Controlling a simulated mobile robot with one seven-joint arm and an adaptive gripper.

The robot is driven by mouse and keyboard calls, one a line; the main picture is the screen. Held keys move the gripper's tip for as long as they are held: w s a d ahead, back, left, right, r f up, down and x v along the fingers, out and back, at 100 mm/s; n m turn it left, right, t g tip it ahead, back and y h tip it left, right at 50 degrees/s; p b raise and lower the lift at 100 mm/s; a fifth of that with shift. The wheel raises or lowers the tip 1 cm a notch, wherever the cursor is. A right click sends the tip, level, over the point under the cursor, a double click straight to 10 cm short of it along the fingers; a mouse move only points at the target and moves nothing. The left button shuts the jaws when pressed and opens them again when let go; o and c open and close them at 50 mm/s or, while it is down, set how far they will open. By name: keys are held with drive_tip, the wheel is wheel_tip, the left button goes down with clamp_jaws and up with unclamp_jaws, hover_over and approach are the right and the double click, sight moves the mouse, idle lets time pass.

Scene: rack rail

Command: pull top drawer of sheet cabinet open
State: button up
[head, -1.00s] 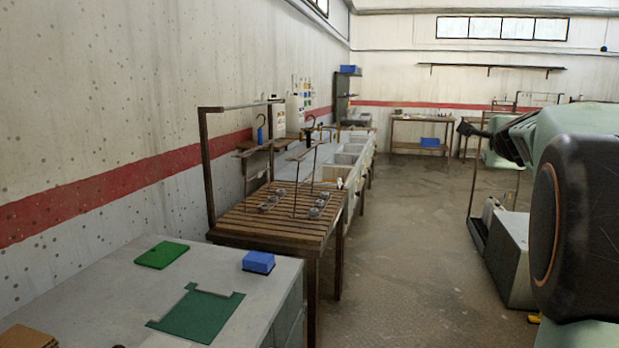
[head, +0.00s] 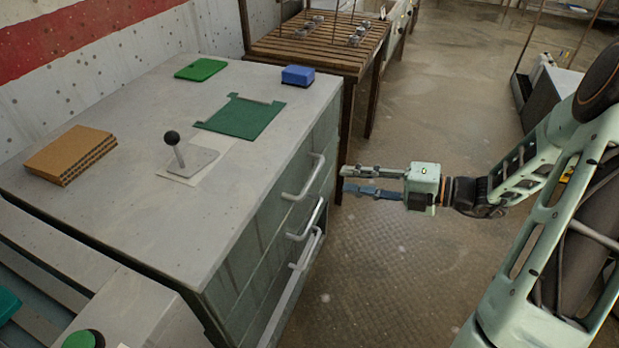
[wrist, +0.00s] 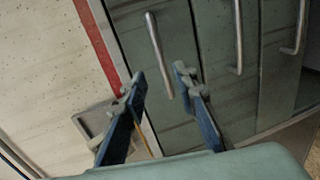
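The sheet cabinet (head: 225,215) stands at the left in the head view, with a grey top and greenish drawer fronts. Its top drawer handle (head: 304,178) is a light bar on the right-facing front, above two more handles. The drawers look shut, though the lowest front is partly hard to judge. My gripper (head: 345,180) is open and empty, to the right of the top handle and apart from it, its fingers pointing at the cabinet. In the wrist view, a bar handle (wrist: 159,55), probably the top one, shows ahead between and beyond the open fingers (wrist: 160,80).
On the cabinet top are a green sheet (head: 242,117), a blue box (head: 298,75), a green pad (head: 201,69), a cardboard stack (head: 70,155) and a black-knobbed lever (head: 175,145). A slatted table (head: 310,48) stands behind. The floor (head: 400,255) beside the cabinet is clear.

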sight(313, 174)
drive_tip(key=b+x, duration=0.2)
drive_tip(key=x, duration=0.8)
drive_tip(key=shift+f, duration=0.1)
drive_tip(key=shift+c, duration=0.4)
clamp_jaws()
